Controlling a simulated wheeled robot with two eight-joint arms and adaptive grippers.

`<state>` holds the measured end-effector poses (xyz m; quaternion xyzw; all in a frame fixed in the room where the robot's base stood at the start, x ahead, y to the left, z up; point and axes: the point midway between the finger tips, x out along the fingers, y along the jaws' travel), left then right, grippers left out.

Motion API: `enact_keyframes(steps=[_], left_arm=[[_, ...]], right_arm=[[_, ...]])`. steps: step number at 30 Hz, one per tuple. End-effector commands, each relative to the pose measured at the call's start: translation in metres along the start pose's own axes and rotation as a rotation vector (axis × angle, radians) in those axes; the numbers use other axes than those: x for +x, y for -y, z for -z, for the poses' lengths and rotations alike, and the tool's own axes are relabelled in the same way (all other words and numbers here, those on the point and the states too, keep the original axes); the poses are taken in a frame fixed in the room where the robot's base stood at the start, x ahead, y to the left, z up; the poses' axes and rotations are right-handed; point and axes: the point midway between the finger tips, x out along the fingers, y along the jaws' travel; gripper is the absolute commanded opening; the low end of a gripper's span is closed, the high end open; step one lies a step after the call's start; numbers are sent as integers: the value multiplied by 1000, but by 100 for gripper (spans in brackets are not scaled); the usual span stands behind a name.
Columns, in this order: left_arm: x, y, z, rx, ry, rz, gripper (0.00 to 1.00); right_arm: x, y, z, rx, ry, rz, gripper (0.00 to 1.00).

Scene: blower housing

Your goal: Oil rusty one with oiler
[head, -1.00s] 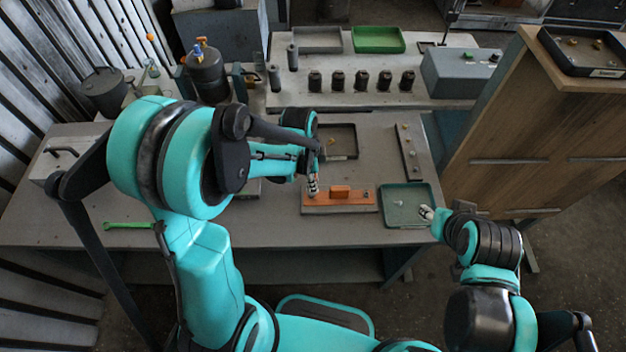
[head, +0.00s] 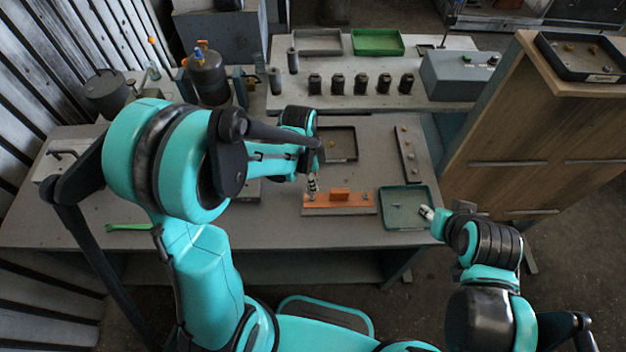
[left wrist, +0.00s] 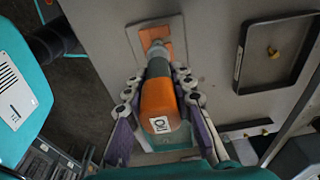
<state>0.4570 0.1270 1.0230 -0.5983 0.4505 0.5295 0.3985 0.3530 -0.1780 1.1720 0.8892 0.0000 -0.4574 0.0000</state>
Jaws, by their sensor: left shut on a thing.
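My left gripper (head: 312,186) is shut on the oiler. In the left wrist view its fingers (left wrist: 155,100) clasp the oiler (left wrist: 160,104), an orange bottle with a grey neck and a white label. The neck points at the orange plate (head: 350,206), which lies on a pale base on the bench and also shows in the left wrist view (left wrist: 150,35). An orange block (head: 340,192) stands on the plate, with a small bolt (head: 366,198) to its right. The gripper covers the plate's left end; rust and tip contact cannot be made out. My right gripper (head: 427,213) is by the green tray's right edge; its jaws are too small to read.
The green tray (head: 390,222) lies right of the plate. A black tray (head: 354,145) and a narrow strip with small parts (head: 401,160) lie behind. A green wrench (head: 128,227) lies at the left. Several dark cylinders stand on the rear table (head: 440,42).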

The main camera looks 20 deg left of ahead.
Motion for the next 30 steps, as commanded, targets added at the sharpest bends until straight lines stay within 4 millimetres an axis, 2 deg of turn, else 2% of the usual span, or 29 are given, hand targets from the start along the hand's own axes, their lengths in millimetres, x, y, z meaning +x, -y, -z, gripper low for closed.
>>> enact_keyframes(steps=[1, 16, 30], left_arm=[[-8, 0, 1, 0, 0, 0, 0], [-49, 0, 6, 0, 0, 0, 0], [-52, 0, 6, 0, 0, 0, 0]], right_arm=[[-5, 0, 4, 0, 0, 0, 40], [-29, 0, 21, 0, 0, 0, 40], [-30, 0, 22, 0, 0, 0, 40]])
